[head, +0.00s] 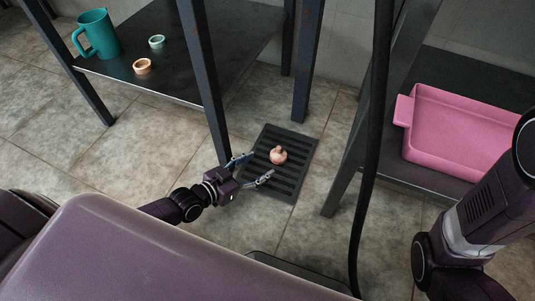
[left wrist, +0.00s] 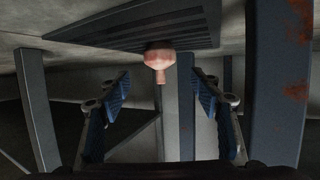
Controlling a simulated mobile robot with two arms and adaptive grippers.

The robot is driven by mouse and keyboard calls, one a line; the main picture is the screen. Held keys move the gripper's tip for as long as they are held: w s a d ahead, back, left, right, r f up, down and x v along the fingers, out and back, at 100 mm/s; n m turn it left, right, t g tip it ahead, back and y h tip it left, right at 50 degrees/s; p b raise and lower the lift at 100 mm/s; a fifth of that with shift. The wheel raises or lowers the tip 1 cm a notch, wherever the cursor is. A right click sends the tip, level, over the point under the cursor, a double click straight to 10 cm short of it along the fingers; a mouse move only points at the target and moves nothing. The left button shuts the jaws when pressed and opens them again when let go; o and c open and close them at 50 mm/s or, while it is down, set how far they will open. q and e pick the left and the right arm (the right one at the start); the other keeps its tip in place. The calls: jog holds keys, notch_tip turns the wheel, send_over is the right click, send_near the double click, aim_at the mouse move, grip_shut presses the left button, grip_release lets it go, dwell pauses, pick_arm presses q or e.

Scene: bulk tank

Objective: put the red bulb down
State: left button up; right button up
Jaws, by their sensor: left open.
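The red bulb (head: 278,155), pinkish red with a narrow neck, rests on a dark slatted floor grate (head: 292,186). In the left wrist view the picture is upside down, and the bulb (left wrist: 158,57) sits against the grate (left wrist: 130,30) with its neck pointing away from it. My left gripper (head: 252,169) is open and empty at the grate's left side. Its fingertips are short of the bulb and apart from it. In the left wrist view the bulb lies beyond the open fingers (left wrist: 163,92), about midway between them. My right gripper is not in view.
A pink tray (head: 455,130) stands on the right shelf. Metal legs and a hanging black hose (head: 367,190) flank the grate.

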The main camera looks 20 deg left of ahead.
pick_arm(q)
jog(key=shift+v, duration=0.8)
